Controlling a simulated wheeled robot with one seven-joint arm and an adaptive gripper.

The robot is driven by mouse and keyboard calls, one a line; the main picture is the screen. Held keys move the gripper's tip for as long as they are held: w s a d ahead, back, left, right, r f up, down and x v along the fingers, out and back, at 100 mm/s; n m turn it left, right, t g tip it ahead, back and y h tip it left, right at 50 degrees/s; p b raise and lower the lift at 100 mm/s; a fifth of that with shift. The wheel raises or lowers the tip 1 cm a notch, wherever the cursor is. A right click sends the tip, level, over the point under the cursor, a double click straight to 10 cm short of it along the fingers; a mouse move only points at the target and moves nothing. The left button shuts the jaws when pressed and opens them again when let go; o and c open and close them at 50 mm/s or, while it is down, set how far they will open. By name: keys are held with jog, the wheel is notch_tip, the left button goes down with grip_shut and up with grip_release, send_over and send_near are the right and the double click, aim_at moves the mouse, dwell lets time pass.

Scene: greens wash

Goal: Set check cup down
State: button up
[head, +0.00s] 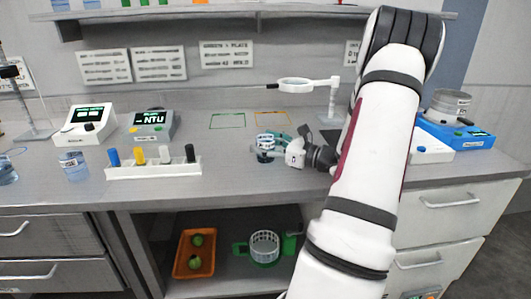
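A small clear cup with a dark lower part (264,143), which I take to be the check cup, is at the middle of the grey counter. My gripper (268,147) reaches it from the right, with its fingers around the cup's sides, seemingly shut on it. The cup is upright. I cannot tell whether its base touches the counter. The fingers hide part of the cup.
A green outline (227,121) and an orange outline (271,118) mark the counter behind. A white rack (154,170) with colored-topped items, an NTU meter (153,124) and another cup (73,165) are left. A ring stand (295,85) is behind; a blue scale (455,134) is right.

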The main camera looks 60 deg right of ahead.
jog(key=c, duration=1.1)
jog(key=shift+r, duration=0.15)
